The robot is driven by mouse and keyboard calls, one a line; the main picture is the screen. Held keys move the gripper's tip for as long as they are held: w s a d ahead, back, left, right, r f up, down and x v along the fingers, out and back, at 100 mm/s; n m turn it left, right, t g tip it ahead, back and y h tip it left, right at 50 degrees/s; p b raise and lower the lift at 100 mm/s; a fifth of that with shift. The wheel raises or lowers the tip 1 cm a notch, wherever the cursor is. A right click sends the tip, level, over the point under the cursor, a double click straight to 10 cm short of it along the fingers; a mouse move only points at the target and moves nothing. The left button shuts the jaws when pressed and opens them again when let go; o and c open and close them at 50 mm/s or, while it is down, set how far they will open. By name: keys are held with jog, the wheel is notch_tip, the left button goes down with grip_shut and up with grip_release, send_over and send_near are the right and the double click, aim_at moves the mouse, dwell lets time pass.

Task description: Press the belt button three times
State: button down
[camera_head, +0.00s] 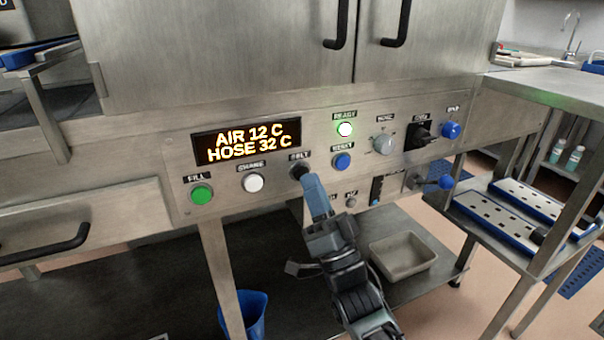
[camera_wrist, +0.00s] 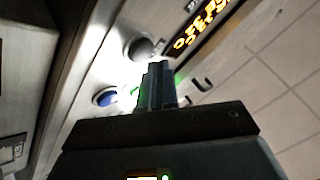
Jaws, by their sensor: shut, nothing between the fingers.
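In the wrist view the fingertips (camera_wrist: 158,72) point at the panel beside a dark round button (camera_wrist: 139,48), which looks like the belt button. I cannot tell whether the tips touch it or how far it is pressed. The gripper hides part of the panel below the button.
The display (camera_head: 247,141) reads AIR 12 C, HOSE 32 C. Nearby are a white SHAKE button (camera_head: 253,182), a green FILL button (camera_head: 201,194), a blue button (camera_head: 342,161) and a lit green READY lamp (camera_head: 345,129). Knobs sit farther right. A grey tray (camera_head: 402,256) lies below.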

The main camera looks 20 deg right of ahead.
jog(key=shift+w, duration=0.35)
